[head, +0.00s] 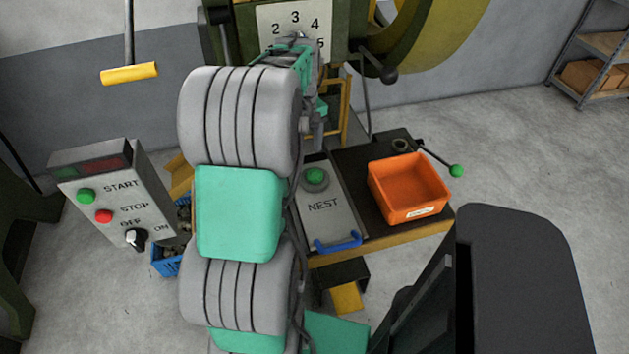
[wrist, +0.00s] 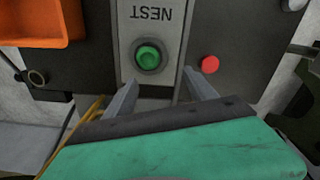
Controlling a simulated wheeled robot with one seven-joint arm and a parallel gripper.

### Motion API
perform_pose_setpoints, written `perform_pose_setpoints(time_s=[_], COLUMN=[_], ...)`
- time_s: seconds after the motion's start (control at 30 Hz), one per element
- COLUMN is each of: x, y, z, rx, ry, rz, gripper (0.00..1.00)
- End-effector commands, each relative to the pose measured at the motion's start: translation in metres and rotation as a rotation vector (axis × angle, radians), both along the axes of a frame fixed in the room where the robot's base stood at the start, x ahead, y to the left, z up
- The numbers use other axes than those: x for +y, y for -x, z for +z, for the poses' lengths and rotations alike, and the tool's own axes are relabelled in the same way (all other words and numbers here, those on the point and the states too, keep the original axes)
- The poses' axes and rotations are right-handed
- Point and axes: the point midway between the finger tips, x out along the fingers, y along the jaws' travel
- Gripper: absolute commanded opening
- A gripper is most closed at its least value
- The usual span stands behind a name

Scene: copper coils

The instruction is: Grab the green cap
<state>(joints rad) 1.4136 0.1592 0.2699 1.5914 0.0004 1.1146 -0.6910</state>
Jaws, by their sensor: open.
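The green cap (head: 316,178) is round and sits in a dark ring on the grey plate marked NEST (head: 322,207), left of the orange bin in the head view. In the wrist view the green cap (wrist: 149,57) is near the middle, seen from above. My gripper (wrist: 161,78) is open and empty, with one fingertip toward each side below the cap in the picture. The cap is just beyond the fingertips, nearer the left one. I cannot tell the height between them. In the head view my arm hides the fingers.
A red round piece (wrist: 209,64) is beside the plate. A blue handle (head: 338,243) is at the plate's front. A START/STOP box (head: 120,200) stands left.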

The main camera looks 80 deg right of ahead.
Motion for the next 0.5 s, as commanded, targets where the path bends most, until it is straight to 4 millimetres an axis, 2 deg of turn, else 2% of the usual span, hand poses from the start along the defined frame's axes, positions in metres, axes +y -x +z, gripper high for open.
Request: perform_pose_setpoints(time_s=[0.03,0.1,0.37,0.5], x=[-0.008,-0.012,-0.009,-0.006], y=[0.017,0.027,0.028,0.028], z=[-0.005,-0.011,-0.046,-0.072], rx=[0.000,0.001,0.001,0.001], ry=[-0.006,-0.011,-0.011,-0.009], rz=[-0.015,-0.021,-0.021,-0.022], gripper=[0.65,0.65,0.65,0.65])
